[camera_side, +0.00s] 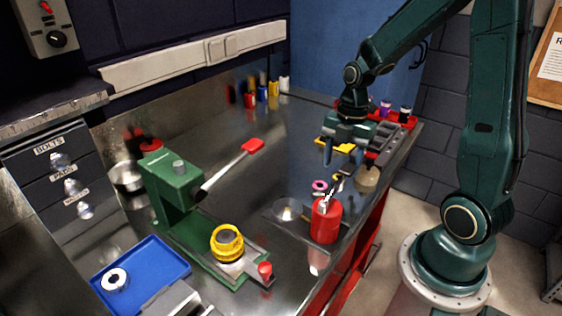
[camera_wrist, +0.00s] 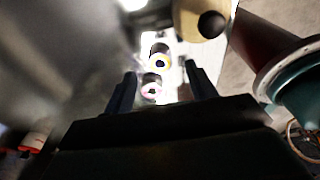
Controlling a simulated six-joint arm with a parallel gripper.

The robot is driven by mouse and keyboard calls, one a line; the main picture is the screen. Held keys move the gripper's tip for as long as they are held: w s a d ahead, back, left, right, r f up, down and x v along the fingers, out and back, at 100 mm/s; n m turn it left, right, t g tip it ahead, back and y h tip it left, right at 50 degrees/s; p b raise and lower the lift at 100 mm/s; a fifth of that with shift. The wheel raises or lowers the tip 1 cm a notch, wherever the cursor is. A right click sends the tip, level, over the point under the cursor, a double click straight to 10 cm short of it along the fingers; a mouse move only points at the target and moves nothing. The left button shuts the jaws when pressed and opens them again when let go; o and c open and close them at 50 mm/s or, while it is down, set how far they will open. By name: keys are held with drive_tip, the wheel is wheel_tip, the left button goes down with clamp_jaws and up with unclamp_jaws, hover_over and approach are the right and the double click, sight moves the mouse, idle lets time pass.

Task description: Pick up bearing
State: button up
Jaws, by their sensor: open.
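My gripper (camera_side: 343,162) is open and points down above the right part of the metal bench. In the wrist view its two dark fingers (camera_wrist: 161,76) are apart with nothing held between them. Beyond them, in the gap, show two small ring-like parts, one pinkish-white (camera_wrist: 152,86) and one with yellow and blue (camera_wrist: 160,56). In the side view a pink ring (camera_side: 320,186) lies on the bench below and left of the gripper. A white ring with a dark hole (camera_side: 115,279) lies in the blue tray. I cannot tell which ring is the bearing.
A red can (camera_side: 326,222) stands near the bench's front edge, close to a shallow dish (camera_side: 287,212). A tan cylinder (camera_side: 368,179) stands right of the gripper. The green press (camera_side: 172,187) with a yellow ring (camera_side: 227,242) is at left. The bench middle is mostly clear.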

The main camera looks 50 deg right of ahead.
drive_tip(key=shift+a+f, duration=0.2)
drive_tip(key=shift+f, duration=1.35)
drive_tip(key=c, duration=1.1)
drive_tip(key=shift+r, duration=0.15)
wheel_tip(320, 180, up, 20)
drive_tip(key=shift+f, duration=0.1)
drive_tip(key=shift+f, duration=0.1)
